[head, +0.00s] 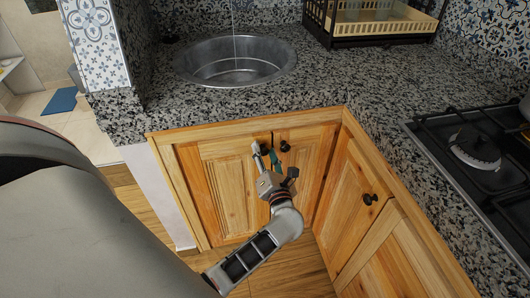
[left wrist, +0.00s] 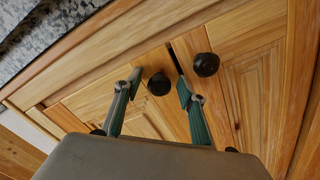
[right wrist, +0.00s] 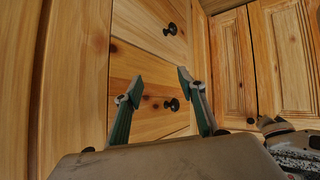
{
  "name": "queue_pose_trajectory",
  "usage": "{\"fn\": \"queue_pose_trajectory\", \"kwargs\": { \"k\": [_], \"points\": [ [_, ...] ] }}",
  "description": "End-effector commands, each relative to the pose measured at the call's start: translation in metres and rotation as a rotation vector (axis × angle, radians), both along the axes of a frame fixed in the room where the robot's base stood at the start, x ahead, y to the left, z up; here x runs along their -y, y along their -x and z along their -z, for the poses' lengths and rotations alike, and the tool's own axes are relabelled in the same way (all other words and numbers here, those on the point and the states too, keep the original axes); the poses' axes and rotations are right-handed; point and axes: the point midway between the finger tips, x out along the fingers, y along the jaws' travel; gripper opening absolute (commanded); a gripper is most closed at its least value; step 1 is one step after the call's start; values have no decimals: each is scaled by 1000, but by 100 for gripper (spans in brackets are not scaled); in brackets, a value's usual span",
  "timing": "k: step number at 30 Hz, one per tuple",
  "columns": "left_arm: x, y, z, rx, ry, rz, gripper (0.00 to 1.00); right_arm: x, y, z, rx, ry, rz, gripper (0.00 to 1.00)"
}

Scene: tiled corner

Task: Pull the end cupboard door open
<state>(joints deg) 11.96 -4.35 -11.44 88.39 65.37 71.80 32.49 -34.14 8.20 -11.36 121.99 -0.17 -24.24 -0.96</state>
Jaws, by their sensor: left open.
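The end cupboard door (head: 225,190) is the left wooden door of the pair under the sink, and it looks closed or nearly so. Its black knob (left wrist: 158,84) shows between the fingers of my left gripper (left wrist: 158,77) in the left wrist view. That gripper (head: 268,156) is open at the door's upper right corner in the head view, where it hides this knob. I cannot tell whether the fingers touch the knob. My right gripper (right wrist: 160,77) is open and empty, facing wooden fronts, and is outside the head view.
The neighbouring door (head: 305,160) has its own black knob (head: 286,146) close beside my left gripper. Cabinet fronts (head: 370,205) with another knob meet it at right angles. The granite counter (head: 330,80) overhangs above, with a sink (head: 235,62) and a hob (head: 485,150).

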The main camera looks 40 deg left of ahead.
Motion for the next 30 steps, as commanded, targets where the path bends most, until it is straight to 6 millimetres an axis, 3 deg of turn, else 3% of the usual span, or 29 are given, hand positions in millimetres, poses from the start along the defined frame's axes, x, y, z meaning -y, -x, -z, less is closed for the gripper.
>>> {"fn": "queue_pose_trajectory", "kwargs": {
  "k": [8,12,13,23,30],
  "points": [
    [-2,-1,0,0,0,0,40,4,-3,-1,7,11,-9,40],
    [-1,-1,0,-1,-1,0,4,4,-3,-1,6,13,-10,40],
    [-1,-1,0,-1,-1,0,0,4,-3,-1,6,13,-10,40],
    [3,5,-2,1,-2,26,0,3,-5,-6,13,8,-4,40],
    [21,30,-4,1,-4,143,0,3,-4,-9,7,6,7,40]
  ]
}}
